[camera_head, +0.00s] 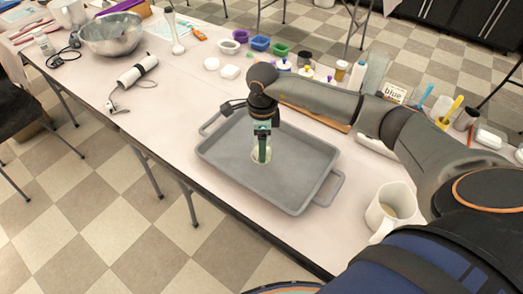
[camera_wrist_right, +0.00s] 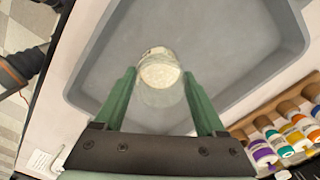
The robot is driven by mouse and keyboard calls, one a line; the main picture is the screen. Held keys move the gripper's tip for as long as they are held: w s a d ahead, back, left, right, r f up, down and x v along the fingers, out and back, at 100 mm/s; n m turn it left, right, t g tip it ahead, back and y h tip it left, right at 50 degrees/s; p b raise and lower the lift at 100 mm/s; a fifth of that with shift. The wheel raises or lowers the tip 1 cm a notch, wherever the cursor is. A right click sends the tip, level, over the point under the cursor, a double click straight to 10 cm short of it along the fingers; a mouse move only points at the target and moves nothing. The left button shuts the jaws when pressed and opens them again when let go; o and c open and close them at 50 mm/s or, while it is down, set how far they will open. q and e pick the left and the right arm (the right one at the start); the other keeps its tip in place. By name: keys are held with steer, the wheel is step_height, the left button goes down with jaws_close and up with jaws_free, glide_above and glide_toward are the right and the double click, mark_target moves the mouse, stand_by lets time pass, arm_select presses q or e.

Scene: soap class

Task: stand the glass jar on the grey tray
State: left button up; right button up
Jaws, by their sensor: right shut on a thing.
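The glass jar (camera_head: 256,156) is small and clear, with pale contents. In the head view it is over the middle of the grey tray (camera_head: 300,186), mostly hidden by my green fingers. My right gripper (camera_head: 262,152) points down and is shut on the jar. In the right wrist view the jar (camera_wrist_right: 160,72) sits between the two fingers of the gripper (camera_wrist_right: 163,80), with the tray floor (camera_wrist_right: 215,30) behind it. I cannot tell whether the jar's base touches the tray. My left gripper is not in view.
The tray is otherwise empty. Bowls, bottles and small containers line the table's back edge. A metal bowl (camera_head: 112,34) and a white cylindrical tool (camera_head: 138,70) are at the left. The table's front edge runs close to the tray.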

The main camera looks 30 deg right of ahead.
steer(key=shift+w+f, duration=0.15)
steer(key=shift+f, duration=1.5)
steer(key=shift+f, duration=0.15)
steer(key=o, duration=1.5)
step_height(320, 180, up, 12)
steer(key=shift+r, duration=0.2)
